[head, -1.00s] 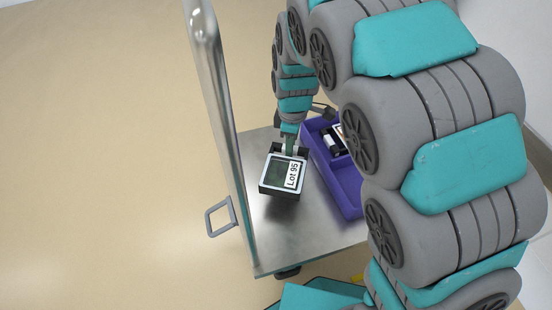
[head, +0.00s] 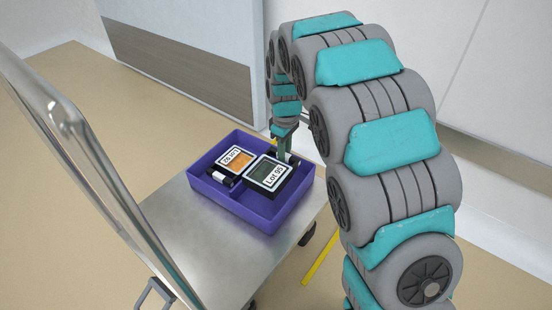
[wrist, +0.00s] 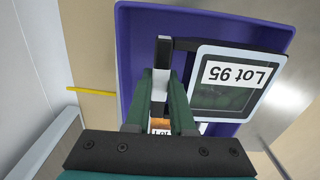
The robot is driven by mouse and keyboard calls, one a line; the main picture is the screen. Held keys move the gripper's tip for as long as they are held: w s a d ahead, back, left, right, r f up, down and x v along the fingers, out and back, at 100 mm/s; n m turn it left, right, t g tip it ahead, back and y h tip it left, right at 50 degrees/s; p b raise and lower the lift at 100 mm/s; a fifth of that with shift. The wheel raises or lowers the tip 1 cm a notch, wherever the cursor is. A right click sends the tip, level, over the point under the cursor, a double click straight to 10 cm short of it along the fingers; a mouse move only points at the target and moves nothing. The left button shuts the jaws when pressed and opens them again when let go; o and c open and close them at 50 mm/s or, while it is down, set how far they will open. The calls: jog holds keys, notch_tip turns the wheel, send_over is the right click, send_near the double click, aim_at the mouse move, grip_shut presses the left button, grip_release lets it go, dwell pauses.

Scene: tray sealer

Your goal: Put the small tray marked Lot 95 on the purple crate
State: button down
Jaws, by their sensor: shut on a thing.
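The small black tray marked Lot 95 (head: 270,172) has a dark green window and a white label. My gripper (head: 284,150) is shut on its handle side; the wrist view shows the fingers (wrist: 162,95) closed there, with the tray (wrist: 222,97) to their right. The purple crate (head: 262,215) stands on the metal cart. The Lot 95 tray is over the crate's right part, beside the other tray. I cannot tell whether it touches the crate floor. The crate (wrist: 135,30) also fills much of the wrist view behind the tray.
A second tray with an orange window (head: 238,160), label upside down, apparently Lot 62, lies in the crate's left part. The cart top (head: 180,215) is bare in front of the crate. A tall metal cart handle (head: 75,130) rises at left.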

jog(key=shift+d+f, duration=0.2)
jog(key=shift+f+b, duration=0.95)
jog(key=shift+f, duration=2.6)
jog(key=c, duration=0.7)
grip_release()
jog(key=shift+c, duration=0.3)
jog(key=shift+c, duration=1.2)
jog(key=shift+r, duration=0.2)
